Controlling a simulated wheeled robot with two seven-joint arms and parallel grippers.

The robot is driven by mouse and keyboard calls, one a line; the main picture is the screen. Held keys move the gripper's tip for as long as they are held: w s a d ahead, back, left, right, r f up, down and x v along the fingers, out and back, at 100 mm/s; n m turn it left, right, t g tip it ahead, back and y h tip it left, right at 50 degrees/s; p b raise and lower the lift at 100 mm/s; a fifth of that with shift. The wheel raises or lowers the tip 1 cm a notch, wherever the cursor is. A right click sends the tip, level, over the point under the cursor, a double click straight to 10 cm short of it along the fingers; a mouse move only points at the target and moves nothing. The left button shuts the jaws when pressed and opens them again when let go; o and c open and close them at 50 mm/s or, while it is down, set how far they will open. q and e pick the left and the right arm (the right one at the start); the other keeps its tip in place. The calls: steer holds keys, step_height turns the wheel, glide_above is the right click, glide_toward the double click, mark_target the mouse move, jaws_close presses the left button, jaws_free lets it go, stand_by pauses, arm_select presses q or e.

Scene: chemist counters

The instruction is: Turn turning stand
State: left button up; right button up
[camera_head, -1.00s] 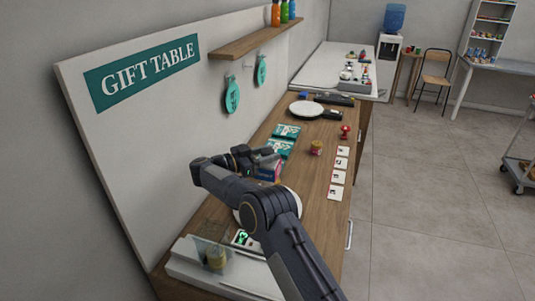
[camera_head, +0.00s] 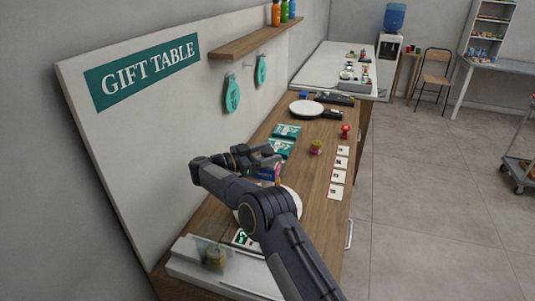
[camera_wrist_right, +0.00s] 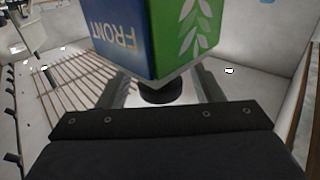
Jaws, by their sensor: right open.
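A white round disc (camera_head: 292,194), which looks like the turning stand, sits on the wooden table, mostly hidden behind my right arm. A small box with blue and reddish faces (camera_head: 266,173) shows above it, beside my right gripper (camera_head: 258,155). In the right wrist view, the box shows a blue face reading "FRONT" upside down and a green face with white leaves (camera_wrist_right: 187,30). A black round piece (camera_wrist_right: 160,94) lies below the box, between the spread fingers of the right gripper (camera_wrist_right: 160,88). The fingers are open. Contact cannot be told. My left gripper is out of view.
Green-and-white cards (camera_head: 286,131), a small jar (camera_head: 316,147), a red stamp-like item (camera_head: 345,131) and a row of white cards (camera_head: 338,176) lie on the table. Another white disc (camera_head: 307,108) is farther back. The gift table board (camera_head: 150,110) bounds the left side.

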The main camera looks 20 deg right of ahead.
steer(key=a+b, duration=0.2)
steer(key=a, duration=0.5)
steer(key=shift+s+a, duration=0.3)
steer(key=shift+s, duration=0.05)
